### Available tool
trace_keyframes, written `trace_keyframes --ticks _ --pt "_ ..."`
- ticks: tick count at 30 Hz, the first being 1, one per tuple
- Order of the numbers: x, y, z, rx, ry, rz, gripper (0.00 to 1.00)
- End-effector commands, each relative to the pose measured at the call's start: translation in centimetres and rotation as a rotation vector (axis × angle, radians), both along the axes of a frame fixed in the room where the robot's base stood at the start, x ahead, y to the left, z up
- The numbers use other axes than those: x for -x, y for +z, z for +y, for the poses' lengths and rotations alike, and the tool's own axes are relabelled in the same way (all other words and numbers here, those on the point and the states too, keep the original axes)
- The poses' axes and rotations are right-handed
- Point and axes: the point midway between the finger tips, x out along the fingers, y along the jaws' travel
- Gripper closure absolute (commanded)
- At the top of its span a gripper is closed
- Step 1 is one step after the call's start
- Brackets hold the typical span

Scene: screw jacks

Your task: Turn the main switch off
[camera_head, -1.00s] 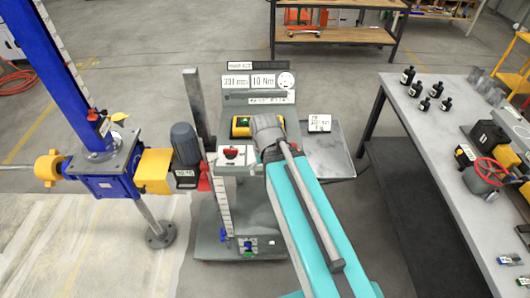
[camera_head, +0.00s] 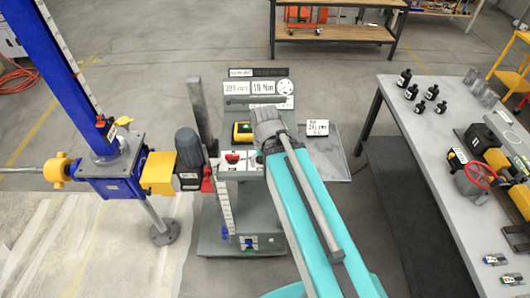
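A red rotary switch (camera_head: 232,158) sits on a pale plate on the near part of the grey control console (camera_head: 213,240); it is small and its set position cannot be read. Beside and behind it is a yellow box (camera_head: 242,132) with a green button. My teal arm reaches up from the bottom, and its grey joint end is just right of the switch and the yellow box, covering part of the console. My gripper is not visible; the arm hides it or it is out of view.
A blue screw jack (camera_head: 112,178) with a yellow coupling and grey motor (camera_head: 188,148) stands close left of the console. A grey side tray (camera_head: 340,158) holds a display card. A workbench (camera_head: 408,140) with black bottles and a red handwheel is at right.

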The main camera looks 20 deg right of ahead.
Motion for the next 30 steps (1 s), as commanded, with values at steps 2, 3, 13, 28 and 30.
trace_keyframes --ticks 2,3,13,28,30 --pt "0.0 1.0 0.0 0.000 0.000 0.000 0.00" --pt "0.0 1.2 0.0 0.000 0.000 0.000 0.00" --pt "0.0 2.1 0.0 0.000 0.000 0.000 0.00" --pt "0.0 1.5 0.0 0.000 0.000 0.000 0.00" --pt "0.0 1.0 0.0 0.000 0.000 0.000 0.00"
